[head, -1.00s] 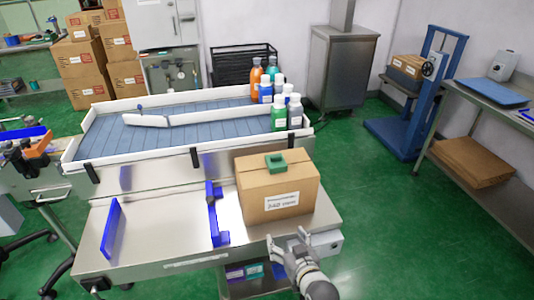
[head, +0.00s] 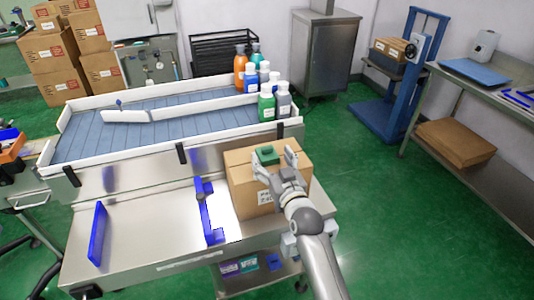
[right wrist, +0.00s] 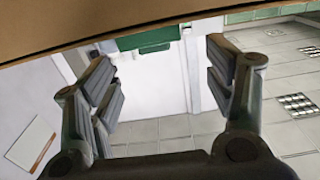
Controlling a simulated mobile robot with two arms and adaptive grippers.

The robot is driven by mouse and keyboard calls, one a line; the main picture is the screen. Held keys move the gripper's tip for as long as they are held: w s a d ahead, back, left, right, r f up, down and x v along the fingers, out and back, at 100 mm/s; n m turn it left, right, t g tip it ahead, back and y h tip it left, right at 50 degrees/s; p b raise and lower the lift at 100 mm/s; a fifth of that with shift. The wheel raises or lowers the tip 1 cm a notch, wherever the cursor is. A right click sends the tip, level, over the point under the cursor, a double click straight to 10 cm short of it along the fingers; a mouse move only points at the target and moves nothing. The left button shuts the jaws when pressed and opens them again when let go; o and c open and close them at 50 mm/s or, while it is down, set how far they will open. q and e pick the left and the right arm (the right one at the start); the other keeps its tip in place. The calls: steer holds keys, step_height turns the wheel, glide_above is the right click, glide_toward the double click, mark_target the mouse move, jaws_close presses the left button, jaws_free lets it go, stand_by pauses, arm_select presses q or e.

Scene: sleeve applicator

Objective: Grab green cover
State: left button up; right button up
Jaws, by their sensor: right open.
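The green cover (head: 267,154) is a small block lying on top of the closed cardboard box (head: 245,190). My right gripper (head: 273,165) is open at the box's top, its fingers spread near the cover's front side. The fingers hide part of the box and its label. In the right wrist view, my open right gripper (right wrist: 162,75) has nothing between its fingers. A green piece that looks like the cover (right wrist: 146,40) shows beyond and between the fingertips, under the brown box edge (right wrist: 120,20). My left gripper is not seen.
The box stands on a steel table (head: 150,235) with blue guides (head: 208,212) to its left. Behind it, a conveyor (head: 85,140) holds several bottles (head: 267,103) at its right end. A steel cabinet (head: 325,55) stands behind.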

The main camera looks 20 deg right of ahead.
mark_target(268, 150)
steer(key=shift+w+d+f, duration=0.1)
steer(key=shift+w+f, duration=0.05)
steer(key=shift+w, duration=1)
steer(key=shift+w+d+f, duration=0.1)
steer(key=shift+w, duration=1.05)
steer(key=c, duration=1.1)
steer(key=shift+r, duration=0.1)
